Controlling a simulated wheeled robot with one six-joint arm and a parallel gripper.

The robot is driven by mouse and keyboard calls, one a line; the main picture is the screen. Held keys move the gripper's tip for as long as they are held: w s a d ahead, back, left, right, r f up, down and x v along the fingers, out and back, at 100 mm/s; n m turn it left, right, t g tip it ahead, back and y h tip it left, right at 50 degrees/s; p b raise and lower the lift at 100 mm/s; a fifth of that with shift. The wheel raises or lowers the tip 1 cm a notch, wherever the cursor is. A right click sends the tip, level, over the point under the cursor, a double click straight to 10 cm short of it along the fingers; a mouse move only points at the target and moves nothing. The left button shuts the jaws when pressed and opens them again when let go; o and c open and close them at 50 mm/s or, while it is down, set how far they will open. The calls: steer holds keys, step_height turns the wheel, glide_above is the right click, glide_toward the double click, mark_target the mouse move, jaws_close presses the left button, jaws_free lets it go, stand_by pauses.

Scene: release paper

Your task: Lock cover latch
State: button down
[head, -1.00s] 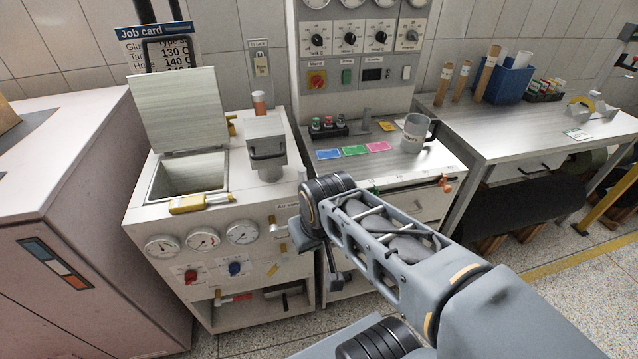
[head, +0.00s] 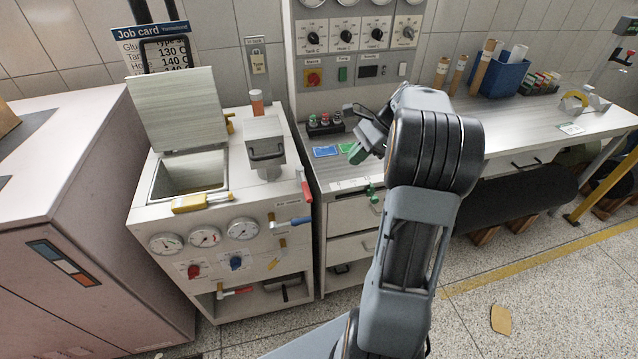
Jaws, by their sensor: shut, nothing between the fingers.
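A tank (head: 150,183) on the left cabinet stands open, with its flat metal cover (head: 182,107) raised upright at the back. A yellow piece (head: 203,201) lies along the tank's front rim; I cannot tell if it is the latch. A grey box with a dark handle (head: 266,153) stands right of the tank. My gripper (head: 360,148) is shut and empty, above the middle bench near the coloured cards, well right of the tank and apart from it. My arm partly hides it.
Red and blue handled valves (head: 292,222) stick out at the left cabinet's right front. A bench (head: 325,176) with blue and green cards is beside it, below a control panel (head: 352,72). A blue bin (head: 503,78) stands on the right bench. A tan piece (head: 501,319) lies on open floor.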

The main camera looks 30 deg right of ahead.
mark_target(304, 184)
steer(key=shift+d, duration=0.3)
steer(key=a+r+p+x, duration=0.1)
steer(key=a+x, duration=0.1)
steer(key=x, duration=1.1)
steer(key=shift+w+a+r, duration=0.2)
steer(key=shift+w+r, duration=0.1)
steer(key=shift+r, duration=0.05)
steer(key=shift+m, duration=0.3)
